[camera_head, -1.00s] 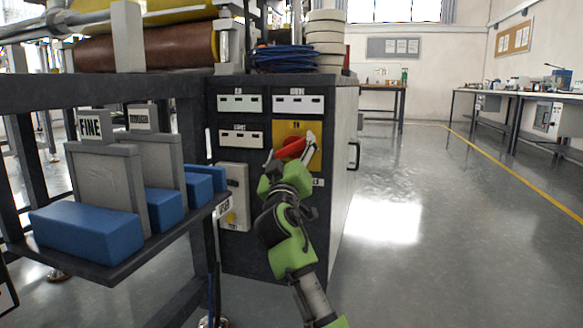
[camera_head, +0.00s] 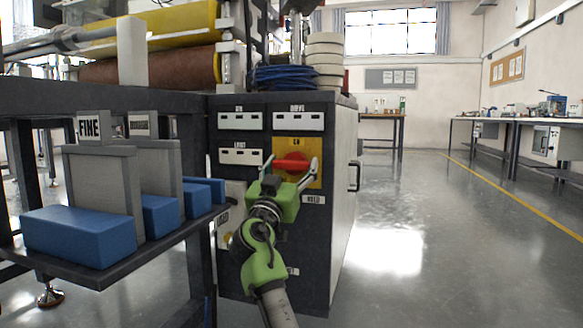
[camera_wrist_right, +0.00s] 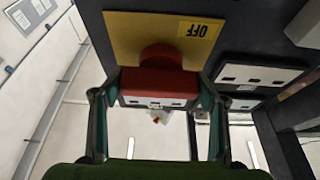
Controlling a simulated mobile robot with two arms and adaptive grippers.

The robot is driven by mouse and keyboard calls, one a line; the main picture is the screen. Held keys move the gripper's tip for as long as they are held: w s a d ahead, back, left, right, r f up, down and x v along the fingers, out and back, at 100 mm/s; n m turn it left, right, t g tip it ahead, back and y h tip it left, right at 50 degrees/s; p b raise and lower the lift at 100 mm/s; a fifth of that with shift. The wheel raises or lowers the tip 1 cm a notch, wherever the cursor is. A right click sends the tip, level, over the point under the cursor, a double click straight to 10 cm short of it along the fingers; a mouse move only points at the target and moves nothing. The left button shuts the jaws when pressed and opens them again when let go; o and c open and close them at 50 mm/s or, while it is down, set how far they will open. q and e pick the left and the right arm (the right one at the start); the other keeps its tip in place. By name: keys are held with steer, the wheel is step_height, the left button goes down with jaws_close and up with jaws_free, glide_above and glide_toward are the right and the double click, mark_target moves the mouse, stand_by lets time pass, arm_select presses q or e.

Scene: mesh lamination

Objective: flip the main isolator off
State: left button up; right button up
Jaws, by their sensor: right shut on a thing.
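The main isolator is a red rotary handle (camera_head: 292,162) on a yellow plate (camera_head: 312,145) on the front of a dark cabinet. The handle lies about level in the head view. In the right wrist view the red handle (camera_wrist_right: 158,84) sits between my fingers, and a yellow "OFF" label (camera_wrist_right: 199,30) shows beside it on the plate. My right gripper (camera_head: 290,168) is shut on the handle, with one finger at each end of it. It also shows in the right wrist view (camera_wrist_right: 156,100). My left gripper is not in view.
White label panels (camera_head: 241,121) surround the isolator on the cabinet (camera_head: 345,200). A shelf (camera_head: 150,258) with blue blocks (camera_head: 80,235) and grey plates stands close on the left. A blue cable coil (camera_head: 282,77) and pale rolls (camera_head: 324,50) lie on top. Open floor (camera_head: 430,240) is on the right.

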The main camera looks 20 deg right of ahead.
steer(key=shift+f, duration=0.1)
steer(key=o, duration=1.1)
steer(key=v, duration=0.7)
steer(key=shift+s+a, duration=0.15)
steer(key=shift+a, duration=0.05)
